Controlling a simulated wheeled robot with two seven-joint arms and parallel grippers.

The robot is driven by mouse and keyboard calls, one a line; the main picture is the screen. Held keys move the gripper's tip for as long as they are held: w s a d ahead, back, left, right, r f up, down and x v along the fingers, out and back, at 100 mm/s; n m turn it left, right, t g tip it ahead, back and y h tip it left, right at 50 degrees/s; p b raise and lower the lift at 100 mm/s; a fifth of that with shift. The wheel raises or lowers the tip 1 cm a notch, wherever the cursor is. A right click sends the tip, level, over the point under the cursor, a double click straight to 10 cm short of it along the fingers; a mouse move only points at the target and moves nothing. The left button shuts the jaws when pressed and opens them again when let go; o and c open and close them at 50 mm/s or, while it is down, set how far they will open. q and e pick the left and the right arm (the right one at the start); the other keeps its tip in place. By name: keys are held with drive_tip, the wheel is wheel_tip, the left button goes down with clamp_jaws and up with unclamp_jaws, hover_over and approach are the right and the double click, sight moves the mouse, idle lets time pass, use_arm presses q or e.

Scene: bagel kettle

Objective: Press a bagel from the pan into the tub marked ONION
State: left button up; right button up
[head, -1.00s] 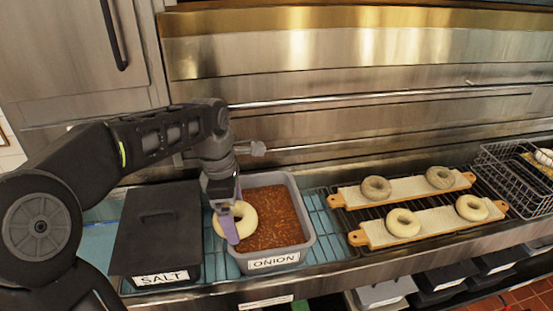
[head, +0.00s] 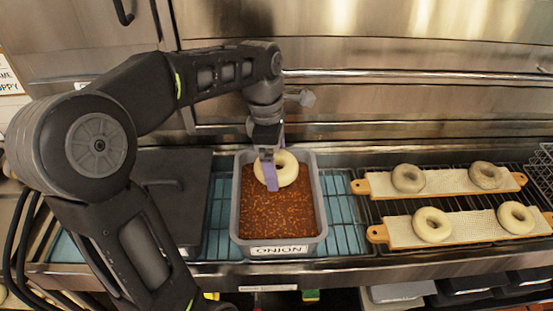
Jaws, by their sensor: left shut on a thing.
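The ONION tub (head: 235,215) is a grey open tub filled with reddish-brown bits, with an ONION label on its front. My left gripper (head: 268,172) is over the back part of this tub. It is shut on a pale bagel (head: 287,168), with a purple finger showing in front of the ring. The bagel is tilted; I cannot tell whether it touches the onion bits. My right gripper is not in view. The pan is not in view.
A dark lidded tub (head: 180,190) stands left of the ONION tub, partly behind my left arm. Two boards (head: 450,182) (head: 465,230) with bagels lie on a rack at the right. A wire basket (head: 541,180) is at the right edge. Blue slats beside the tub are bare.

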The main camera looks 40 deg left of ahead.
use_arm(q)
drive_tip(key=b, duration=0.7)
approach(278, 200)
drive_tip(key=shift+w+d+f, duration=0.1)
drive_tip(key=shift+d+f, duration=0.05)
drive_tip(key=shift+f, duration=1.2)
drive_tip(key=shift+w+d+f, duration=0.1)
drive_tip(key=shift+f, duration=1.25)
drive_tip(key=shift+f, duration=0.4)
drive_tip(key=shift+s+r, duration=0.1)
wheel_tip(278, 200, up, 10)
drive_tip(key=p, duration=0.7)
drive_tip(key=shift+p, duration=0.35)
